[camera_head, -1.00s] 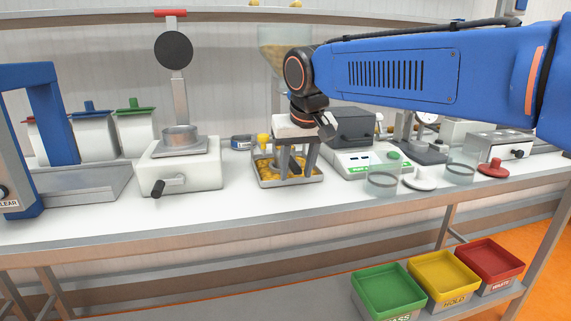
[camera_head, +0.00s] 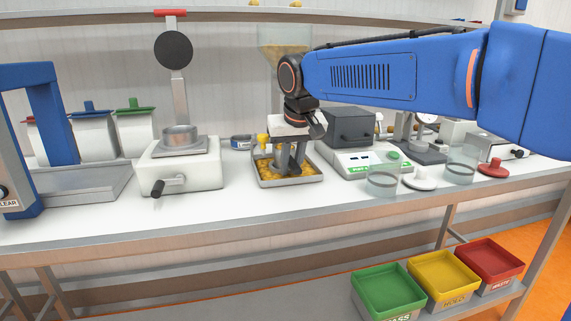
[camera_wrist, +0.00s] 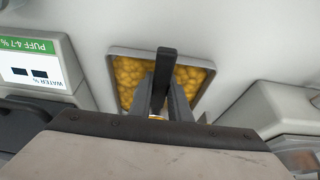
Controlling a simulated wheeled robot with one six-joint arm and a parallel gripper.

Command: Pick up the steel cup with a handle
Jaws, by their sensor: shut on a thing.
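My gripper (camera_head: 288,168) reaches down into the shallow metal tray (camera_head: 318,181) of yellow kernels. In the wrist view my gripper (camera_wrist: 160,108) has its fingers closed on either side of a dark upright handle (camera_wrist: 166,66), which I take to be the steel cup's. The handle stands over the kernels in the tray (camera_wrist: 205,98). The cup's body is mostly hidden behind the fingers. I cannot tell whether it touches the kernels.
A clear hopper (camera_head: 272,48) stands behind the tray. A white device with a crank (camera_head: 187,172) is to the left. Bench front is clear.

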